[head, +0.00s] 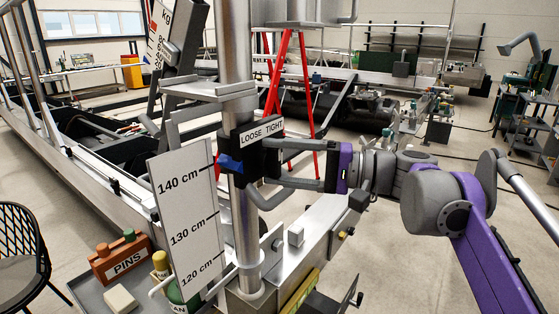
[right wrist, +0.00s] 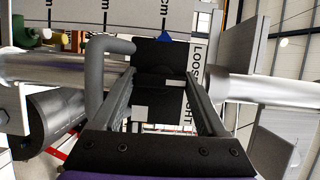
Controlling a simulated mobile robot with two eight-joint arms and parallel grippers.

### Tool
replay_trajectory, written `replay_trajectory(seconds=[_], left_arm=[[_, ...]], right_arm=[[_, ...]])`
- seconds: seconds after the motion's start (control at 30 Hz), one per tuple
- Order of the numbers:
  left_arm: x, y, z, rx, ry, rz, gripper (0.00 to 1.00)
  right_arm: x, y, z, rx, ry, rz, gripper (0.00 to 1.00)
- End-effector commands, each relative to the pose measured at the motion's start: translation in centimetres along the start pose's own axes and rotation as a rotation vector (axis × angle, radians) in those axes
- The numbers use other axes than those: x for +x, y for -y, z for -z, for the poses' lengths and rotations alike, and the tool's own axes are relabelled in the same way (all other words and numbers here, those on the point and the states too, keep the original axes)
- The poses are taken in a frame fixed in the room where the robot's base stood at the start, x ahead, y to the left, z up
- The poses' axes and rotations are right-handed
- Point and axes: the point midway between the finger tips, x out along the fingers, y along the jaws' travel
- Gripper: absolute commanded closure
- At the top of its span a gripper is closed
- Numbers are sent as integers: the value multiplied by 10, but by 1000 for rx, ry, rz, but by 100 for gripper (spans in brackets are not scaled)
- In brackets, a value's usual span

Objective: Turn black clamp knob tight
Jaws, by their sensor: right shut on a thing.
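The black clamp (head: 243,140) sits around an upright metal post (head: 237,60), with a white LOOSE / TIGHT label (head: 262,135) on it. The black clamp knob (right wrist: 160,98) shows between my finger bars in the right wrist view; in the head view the fingers largely hide it. My right gripper (head: 274,162) reaches in from the right and is shut on the knob. In the right wrist view its two fingers (right wrist: 160,85) lie on either side of the knob. A blue part (head: 230,164) shows left of the clamp. The knob's turn angle is unclear. My left gripper is not in view.
A white height board (head: 185,210) stands left of the post. A grey bent handle (head: 268,200) curves below my fingers. An orange PINS box (head: 120,260) is at lower left. A red ladder (head: 304,90) stands behind. Open floor lies at right.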

Motion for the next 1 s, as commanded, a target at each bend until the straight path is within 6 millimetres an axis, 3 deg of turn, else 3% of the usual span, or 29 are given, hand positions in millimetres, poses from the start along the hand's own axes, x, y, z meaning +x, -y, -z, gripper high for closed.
replay_trajectory(seconds=[0.6, 1.0], left_arm=[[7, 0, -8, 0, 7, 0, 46], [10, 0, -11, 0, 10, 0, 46]], right_arm=[[0, -3, -1, 533, -1, 223, 81], [0, -3, -1, 765, -1, 319, 81]])
